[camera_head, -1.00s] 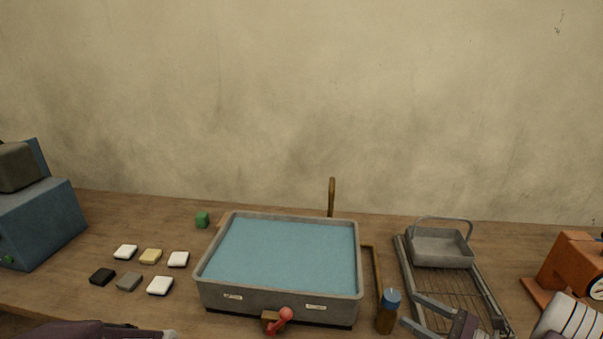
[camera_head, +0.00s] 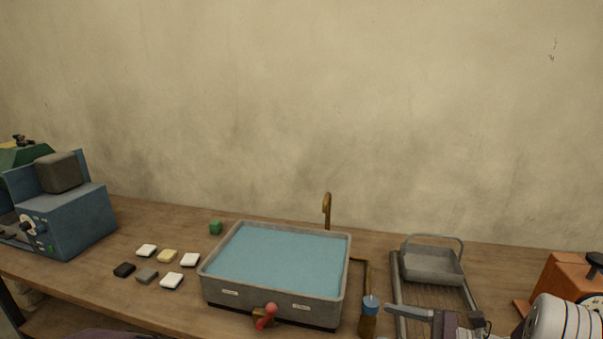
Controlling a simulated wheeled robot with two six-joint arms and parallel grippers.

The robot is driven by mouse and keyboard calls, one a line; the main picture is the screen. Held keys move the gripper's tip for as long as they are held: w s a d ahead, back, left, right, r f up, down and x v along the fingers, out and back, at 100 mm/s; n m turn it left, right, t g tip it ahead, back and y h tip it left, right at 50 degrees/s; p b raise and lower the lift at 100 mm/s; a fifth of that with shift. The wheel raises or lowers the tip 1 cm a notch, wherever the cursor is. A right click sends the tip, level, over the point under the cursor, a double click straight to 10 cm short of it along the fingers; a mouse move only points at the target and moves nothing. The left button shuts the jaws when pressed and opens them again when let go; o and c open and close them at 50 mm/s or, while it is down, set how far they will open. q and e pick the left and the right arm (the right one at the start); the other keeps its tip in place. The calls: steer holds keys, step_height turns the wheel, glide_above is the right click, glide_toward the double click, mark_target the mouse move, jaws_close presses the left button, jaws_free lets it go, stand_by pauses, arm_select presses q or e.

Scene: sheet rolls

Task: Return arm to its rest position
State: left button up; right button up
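My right arm comes in at the lower right, its white banded link in front of the orange device. Its gripper (camera_head: 410,314) is over the front of the wire rack (camera_head: 395,285), just right of the blue-capped bottle (camera_head: 368,318). One grey finger shows clearly, pointing left; the other cannot be made out, and I see nothing held. Of my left arm only a dark purple sliver shows at the bottom edge, left of centre; its gripper is out of frame.
A grey tray of blue liquid (camera_head: 226,298) stands mid-table, with a red-knobbed tap (camera_head: 267,313) in front. A grey basket (camera_head: 431,261) sits on the rack. Several small blocks (camera_head: 168,256) lie left. A blue machine (camera_head: 80,225) stands far left, an orange device (camera_head: 560,278) right.

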steer(key=s+a+n+g+h+p, duration=0.3)
steer(key=s+a+n+g+h, duration=0.2)
steer(key=s+a+n+g, duration=0.75)
steer(key=s+d+f+n+t+h+p, duration=0.1)
steer(key=s+d+f+n+t+h, duration=0.25)
steer(key=s+h, duration=0.4)
steer(key=w+d+f+n+t+h, duration=0.3)
steer(key=w+d+n, duration=0.1)
steer(key=w+d, duration=0.1)
steer(key=shift+d+f, duration=0.2)
steer(key=shift+d, duration=0.45)
